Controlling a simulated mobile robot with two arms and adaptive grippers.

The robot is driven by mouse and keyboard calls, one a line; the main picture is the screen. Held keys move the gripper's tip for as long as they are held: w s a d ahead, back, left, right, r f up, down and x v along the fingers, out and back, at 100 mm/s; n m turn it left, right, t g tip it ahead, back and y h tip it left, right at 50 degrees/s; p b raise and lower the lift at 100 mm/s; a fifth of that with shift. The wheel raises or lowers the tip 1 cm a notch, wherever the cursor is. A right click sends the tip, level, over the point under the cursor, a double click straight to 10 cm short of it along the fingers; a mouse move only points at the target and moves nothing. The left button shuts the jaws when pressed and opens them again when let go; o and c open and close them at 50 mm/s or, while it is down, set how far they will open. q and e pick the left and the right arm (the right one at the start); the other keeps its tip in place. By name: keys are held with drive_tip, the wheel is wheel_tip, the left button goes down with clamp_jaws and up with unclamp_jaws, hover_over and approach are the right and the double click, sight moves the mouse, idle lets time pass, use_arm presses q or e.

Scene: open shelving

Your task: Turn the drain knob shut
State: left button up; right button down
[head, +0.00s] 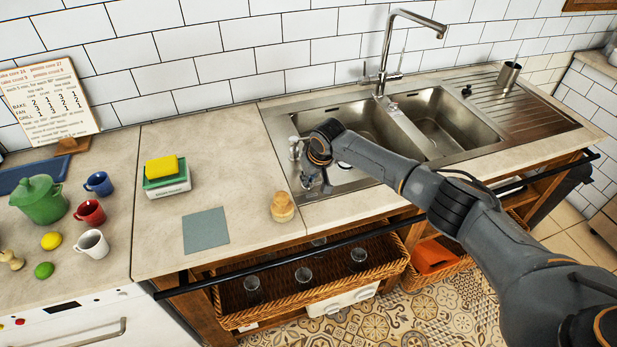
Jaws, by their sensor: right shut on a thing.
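The steel sink (275,120) is set into the counter and has two basins. My right arm reaches in from the lower right across the sink's front. My right gripper (309,181) points down at the sink's left rim and is shut on the drain knob there. The gripper and wrist hide most of the knob, so its turn angle cannot be told. A small pale metal piece (294,148) shows just behind the gripper; I cannot tell whether it belongs to the knob. My left gripper is not in view.
A tall faucet (384,60) rises behind the basins. A wooden brush (282,207), a grey cloth (206,231) and a yellow sponge (161,167) on a stack lie left of the sink. A steel cup (508,76) stands on the drainboard. A dark rail (290,257) runs along the counter's front.

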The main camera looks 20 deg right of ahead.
drive_tip(key=n+y+b, duration=0.1)
drive_tip(key=n, duration=0.1)
drive_tip(key=shift+f+n, duration=0.2)
drive_tip(key=shift+n, duration=0.2)
drive_tip(key=shift+w+d+n+g+y+b, duration=0.1)
drive_tip(key=shift+n+g+y+b, duration=0.25)
drive_tip(key=shift+n+b, duration=0.55)
drive_tip(key=n+g+y+b, duration=0.1)
drive_tip(key=n+b, duration=0.3)
drive_tip(key=b, duration=0.2)
drive_tip(key=n+g+y+b, duration=0.1)
drive_tip(key=n+g+b, duration=0.1)
drive_tip(key=n+b, duration=0.3)
drive_tip(key=shift+w+b, duration=0.2)
drive_tip(key=shift+b, duration=0.15)
drive_tip(key=shift+d+r+n+g+b, duration=0.1)
drive_tip(key=shift+n+g+b, duration=0.25)
drive_tip(key=shift+n+b, duration=0.75)
drive_tip(key=shift+r, duration=0.1)
drive_tip(key=c, duration=1.4)
unclamp_jaws()
